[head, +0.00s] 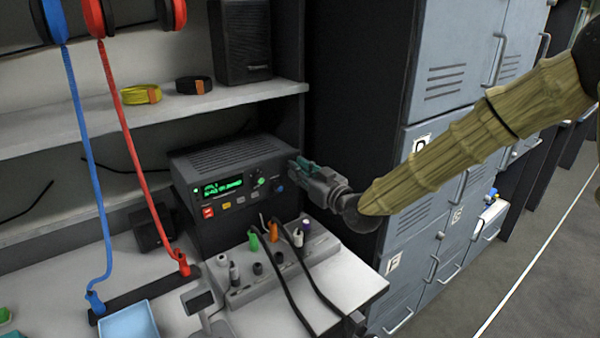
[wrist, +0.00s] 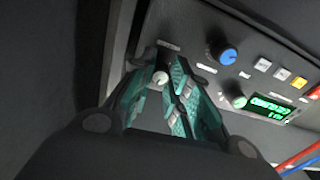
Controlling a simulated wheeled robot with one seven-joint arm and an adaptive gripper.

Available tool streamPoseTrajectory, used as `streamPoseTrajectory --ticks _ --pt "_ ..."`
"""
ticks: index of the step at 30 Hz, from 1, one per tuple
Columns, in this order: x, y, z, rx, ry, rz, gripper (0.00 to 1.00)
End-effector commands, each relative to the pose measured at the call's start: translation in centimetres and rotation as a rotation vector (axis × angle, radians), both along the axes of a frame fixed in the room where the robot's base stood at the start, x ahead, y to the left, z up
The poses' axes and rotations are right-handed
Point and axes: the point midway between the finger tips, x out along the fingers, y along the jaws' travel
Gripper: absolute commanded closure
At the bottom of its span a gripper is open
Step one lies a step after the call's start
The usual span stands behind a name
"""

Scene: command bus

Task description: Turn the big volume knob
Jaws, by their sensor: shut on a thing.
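The radio (head: 225,185) is a dark box with a lit green display, standing on the bench. My gripper (head: 300,164) is at the right end of its front panel. In the wrist view its teal fingers (wrist: 162,84) are shut on a pale round knob (wrist: 160,78), seen between them. A blue knob (wrist: 223,55) and a green knob (wrist: 235,98) are beside the fingers, apart from them; the head view also shows the green knob (head: 260,182) and blue knob (head: 281,188). My fingers hide the pale knob in the head view. I cannot read the knob labels.
A grey panel (head: 275,290) with cables and several coloured plugs lies in front of the radio. A shelf (head: 230,98) with a black speaker (head: 240,45) is above. Grey lockers (head: 455,75) stand close on the right. Blue and red headset cords (head: 83,150) hang at left.

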Motion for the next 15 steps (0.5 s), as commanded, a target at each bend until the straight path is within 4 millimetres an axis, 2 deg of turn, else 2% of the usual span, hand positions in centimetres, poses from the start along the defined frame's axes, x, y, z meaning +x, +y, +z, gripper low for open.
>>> streamPoseTrajectory --ticks 15 --pt "0.03 -0.04 0.15 0.069 0.047 0.0 1.0"
